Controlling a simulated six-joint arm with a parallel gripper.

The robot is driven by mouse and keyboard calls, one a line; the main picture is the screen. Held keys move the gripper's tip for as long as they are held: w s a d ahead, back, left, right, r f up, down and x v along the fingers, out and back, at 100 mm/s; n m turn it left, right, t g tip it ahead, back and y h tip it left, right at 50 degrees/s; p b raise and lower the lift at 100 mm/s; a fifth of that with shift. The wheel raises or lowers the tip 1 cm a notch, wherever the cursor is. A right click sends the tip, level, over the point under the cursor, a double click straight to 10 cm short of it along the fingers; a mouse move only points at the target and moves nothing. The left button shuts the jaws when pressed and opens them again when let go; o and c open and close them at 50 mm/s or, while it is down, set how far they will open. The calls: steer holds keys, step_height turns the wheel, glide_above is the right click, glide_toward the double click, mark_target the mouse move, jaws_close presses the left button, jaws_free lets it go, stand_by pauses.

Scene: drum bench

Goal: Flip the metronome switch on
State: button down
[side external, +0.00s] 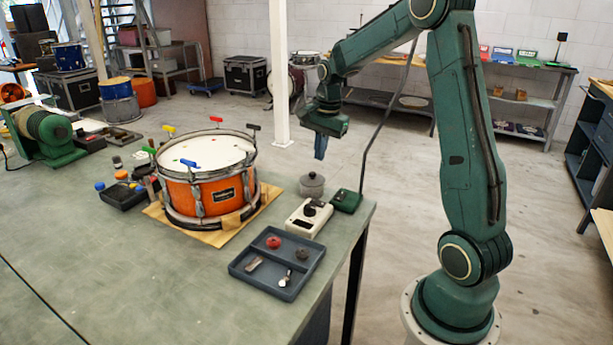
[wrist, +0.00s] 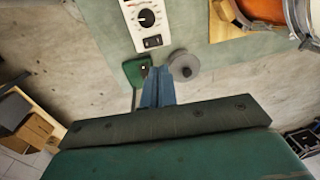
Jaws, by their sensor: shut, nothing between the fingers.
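The metronome appears to be the cream box (side external: 300,222) with a black dial, near the bench's right edge in the side view. In the wrist view the metronome (wrist: 136,18) is at the top, with its dial (wrist: 147,18) and a small black switch (wrist: 152,41) at the end nearer my gripper. I cannot tell which way the switch is set. My gripper (side external: 320,155) is shut and empty, pointing down above and beyond the bench edge, apart from the metronome. In the wrist view my blue-grey fingers (wrist: 158,75) are together, below the switch in the picture.
A dark tray (side external: 262,291) with small parts lies in front. An orange drum (side external: 203,192) sits on a wooden board to the left.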

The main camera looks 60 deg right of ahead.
mark_target(313, 200)
steer(key=f, duration=0.4)
steer(key=w+f, duration=0.1)
steer(key=f, duration=0.8)
steer(key=shift+w+f, duration=0.15)
steer(key=shift+w, duration=0.15)
steer(key=shift+f, duration=0.1)
steer(key=shift+w+f, duration=0.1)
steer(key=shift+s, duration=0.2)
steer(key=shift+s+r, duration=0.25)
steer(key=shift+s, duration=0.35)
stand_by(0.3)
